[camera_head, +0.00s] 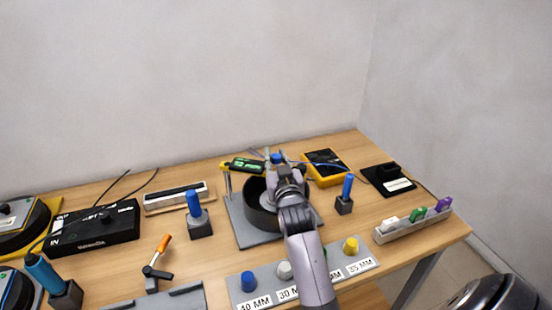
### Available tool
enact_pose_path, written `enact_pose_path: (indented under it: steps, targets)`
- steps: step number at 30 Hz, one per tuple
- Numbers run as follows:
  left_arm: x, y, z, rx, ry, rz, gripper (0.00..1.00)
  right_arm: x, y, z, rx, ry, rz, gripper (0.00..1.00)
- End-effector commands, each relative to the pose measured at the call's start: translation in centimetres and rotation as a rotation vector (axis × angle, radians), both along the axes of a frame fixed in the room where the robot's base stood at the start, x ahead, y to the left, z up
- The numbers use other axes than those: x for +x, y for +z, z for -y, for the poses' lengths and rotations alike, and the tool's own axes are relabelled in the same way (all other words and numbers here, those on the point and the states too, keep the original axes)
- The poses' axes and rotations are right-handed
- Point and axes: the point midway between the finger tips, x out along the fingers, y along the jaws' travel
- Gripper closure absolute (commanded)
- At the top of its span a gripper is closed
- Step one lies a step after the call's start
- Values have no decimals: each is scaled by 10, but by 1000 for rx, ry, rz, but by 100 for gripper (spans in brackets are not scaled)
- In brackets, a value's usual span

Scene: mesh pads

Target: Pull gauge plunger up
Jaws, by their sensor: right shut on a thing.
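The gauge shows as a small black and yellow unit with a green display (247,165), above a dark round bowl-like part (262,206) on a grey base plate (240,226). My right gripper (278,160) reaches over this part from the front. It is shut on the gauge plunger, whose small blue top (277,157) shows between the fingertips. My right wrist and forearm hide the lower plunger and part of the round part. My left gripper is not in view.
A yellow meter (324,166) stands close behind and right of the gripper. Upright blue handles (194,203) (347,186) stand on both sides. A grey strip of labelled knobs (262,293) lies in front, under my forearm. A black box (92,229) is at left.

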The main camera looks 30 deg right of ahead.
Motion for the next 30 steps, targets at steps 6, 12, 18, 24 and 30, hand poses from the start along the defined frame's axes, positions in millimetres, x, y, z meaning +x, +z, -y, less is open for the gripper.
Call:
enact_pose_path:
  steps: [6,12,18,24,30]
  targets:
    - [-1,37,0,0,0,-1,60,0,39,1,-2,-1,3,100]
    - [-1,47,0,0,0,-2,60,0,50,1,-3,-1,4,100]
    - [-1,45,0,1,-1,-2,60,0,51,1,-6,-2,10,100]
    - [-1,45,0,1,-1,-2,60,1,51,1,-6,-2,9,68]
    - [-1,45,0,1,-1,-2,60,0,49,1,-3,-1,5,56]
